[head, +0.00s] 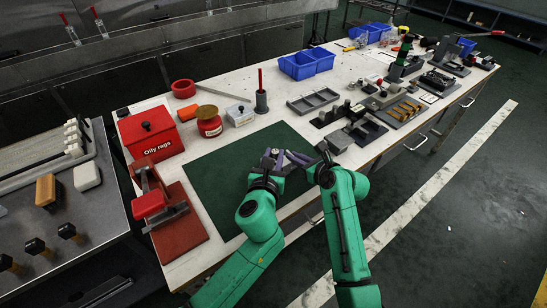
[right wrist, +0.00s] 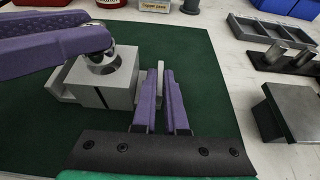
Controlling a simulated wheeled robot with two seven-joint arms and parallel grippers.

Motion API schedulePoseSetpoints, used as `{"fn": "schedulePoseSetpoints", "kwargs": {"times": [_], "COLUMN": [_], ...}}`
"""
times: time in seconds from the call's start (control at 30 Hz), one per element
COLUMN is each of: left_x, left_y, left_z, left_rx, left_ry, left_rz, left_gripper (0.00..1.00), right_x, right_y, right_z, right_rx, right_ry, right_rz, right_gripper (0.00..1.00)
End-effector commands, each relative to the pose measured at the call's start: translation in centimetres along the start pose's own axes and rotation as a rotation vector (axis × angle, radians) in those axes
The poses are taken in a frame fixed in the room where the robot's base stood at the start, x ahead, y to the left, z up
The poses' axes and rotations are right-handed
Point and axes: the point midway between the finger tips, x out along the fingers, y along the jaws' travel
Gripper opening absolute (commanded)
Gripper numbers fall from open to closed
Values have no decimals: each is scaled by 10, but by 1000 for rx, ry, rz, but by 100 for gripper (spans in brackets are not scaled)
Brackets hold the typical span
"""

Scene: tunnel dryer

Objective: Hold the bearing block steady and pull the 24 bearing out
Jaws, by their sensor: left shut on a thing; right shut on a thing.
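The grey bearing block (right wrist: 122,82) stands on the green mat (right wrist: 215,125) in the right wrist view. The round, shiny bearing (right wrist: 104,66) shows at its top, partly covered by the purple fingers of my left gripper (right wrist: 98,42). These fingers come in from the left and are shut on the bearing. My right gripper (right wrist: 161,72) is shut on the thin grey tab at the block's right side.
A red oily-rags bin (head: 150,133), a red can (head: 209,124) and a grey holder (head: 261,101) stand behind the mat. A red press-like fixture (head: 165,205) is at left. A grey divided tray (head: 313,99) and metal fixtures lie at right. The mat's left part is clear.

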Motion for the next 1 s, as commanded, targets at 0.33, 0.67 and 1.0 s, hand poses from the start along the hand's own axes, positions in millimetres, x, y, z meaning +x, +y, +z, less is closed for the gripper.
{"fn": "schedulePoseSetpoints", "kwargs": {"times": [0.33, 0.67, 1.0], "left_x": [-2, -9, -10], "left_y": [0, 0, 0], "left_z": [14, 45, 48], "left_rx": [-2, 0, 0], "left_ry": [-6, -4, -1], "left_rz": [1, 1, 0], "left_gripper": [0, 0, 0], "right_x": [0, 0, 0], "right_y": [-1, -1, -1], "right_z": [-1, -1, -1], "right_rx": [0, 0, 0], "right_ry": [3, 3, 3], "right_rz": [-2, -1, -1], "right_gripper": [0, 0, 0]}}
